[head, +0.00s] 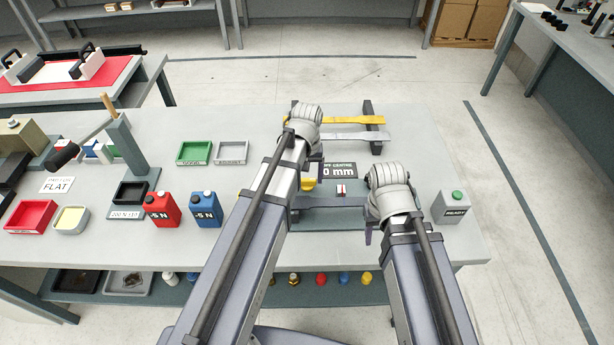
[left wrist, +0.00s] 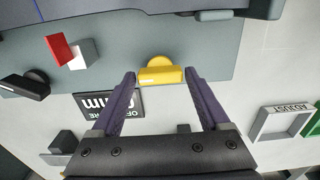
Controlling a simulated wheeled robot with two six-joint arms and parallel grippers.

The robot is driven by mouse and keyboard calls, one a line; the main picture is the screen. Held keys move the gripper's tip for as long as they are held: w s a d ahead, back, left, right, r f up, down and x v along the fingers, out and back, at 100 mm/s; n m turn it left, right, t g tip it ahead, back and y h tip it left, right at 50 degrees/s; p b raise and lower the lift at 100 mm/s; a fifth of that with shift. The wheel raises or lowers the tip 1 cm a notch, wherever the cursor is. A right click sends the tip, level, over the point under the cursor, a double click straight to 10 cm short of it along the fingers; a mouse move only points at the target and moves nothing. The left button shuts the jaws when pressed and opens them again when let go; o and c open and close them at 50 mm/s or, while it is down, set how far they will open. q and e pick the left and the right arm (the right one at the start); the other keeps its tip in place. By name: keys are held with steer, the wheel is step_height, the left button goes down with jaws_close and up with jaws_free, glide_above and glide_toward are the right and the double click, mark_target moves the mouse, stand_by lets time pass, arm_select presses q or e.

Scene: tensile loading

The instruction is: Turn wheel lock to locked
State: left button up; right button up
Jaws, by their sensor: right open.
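A yellow rounded knob (left wrist: 160,72) on the grey fixture base lies between the fingertips of my left gripper (left wrist: 160,76), which is open. I cannot tell whether the fingers touch it. The knob shows only partly in the head view (head: 308,184), beside my left arm. A red and white block (left wrist: 72,50) stands on the same base; it also shows in the head view (head: 341,189). No label shows which piece is the wheel lock or its state. My right gripper (head: 369,229) is open and appears empty at the fixture's right side, its fingers mostly hidden under the wrist.
A "0 mm" sign (head: 339,171) stands behind the fixture. Yellow and grey bars (head: 352,136) lie on a rack behind. Green and grey trays (head: 194,153), red and blue bottles (head: 205,209) are to the left.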

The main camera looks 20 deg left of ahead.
mark_target(307, 179)
arm_select(q)
steer(key=c, duration=1)
steer(key=shift+n, duration=0.3)
steer(key=o, duration=1.4)
steer(key=shift+r, duration=0.1)
arm_select(e)
steer(key=shift+r, duration=0.1)
arm_select(q)
step_height(307, 179, up, 8)
steer(key=p, duration=0.8)
steer(key=shift+f, duration=0.2)
arm_select(e)
step_height(307, 179, up, 8)
steer(key=shift+f, duration=0.2)
